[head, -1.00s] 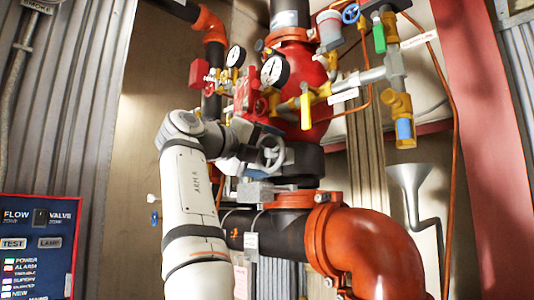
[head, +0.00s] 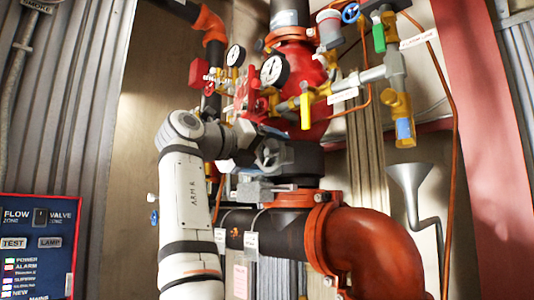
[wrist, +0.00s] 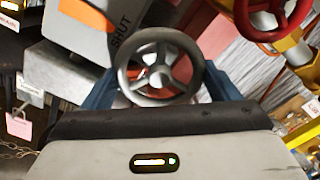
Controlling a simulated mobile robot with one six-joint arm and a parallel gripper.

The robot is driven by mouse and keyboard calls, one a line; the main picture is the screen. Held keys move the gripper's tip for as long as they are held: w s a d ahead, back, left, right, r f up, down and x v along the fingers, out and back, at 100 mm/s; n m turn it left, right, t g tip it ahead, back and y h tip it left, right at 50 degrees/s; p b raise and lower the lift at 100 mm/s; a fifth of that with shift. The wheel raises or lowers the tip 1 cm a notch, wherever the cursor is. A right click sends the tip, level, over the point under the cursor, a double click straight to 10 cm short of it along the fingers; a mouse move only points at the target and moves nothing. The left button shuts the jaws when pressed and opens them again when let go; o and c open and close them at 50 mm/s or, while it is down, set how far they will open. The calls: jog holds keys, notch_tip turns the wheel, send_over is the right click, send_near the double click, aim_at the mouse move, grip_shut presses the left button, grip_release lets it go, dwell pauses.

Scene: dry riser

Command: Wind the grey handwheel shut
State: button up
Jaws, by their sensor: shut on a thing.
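The grey handwheel (wrist: 157,70) is spoked and faces my wrist camera. A grey plate marked SHUT (wrist: 98,32) is beside it at the upper left. My gripper (wrist: 163,82) has its two blue fingers on either side of the wheel and is shut on its rim. In the head view the grey handwheel (head: 268,155) is small and partly hidden at the end of my arm. The wrist of my gripper hides some of the body behind it.
A red handwheel (wrist: 275,14) is close by at the upper right of the wrist view. Gauges (head: 274,69) and yellow-handled valves (head: 306,108) crowd above my arm. A large orange elbow pipe (head: 372,250) is below right. The FLOW VALVE panel (head: 38,245) stands at lower left.

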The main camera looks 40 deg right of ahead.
jog(key=o, duration=0.9)
jog(key=a, duration=0.8)
jog(key=shift+s+b, duration=0.3)
jog(key=shift+d, duration=0.1)
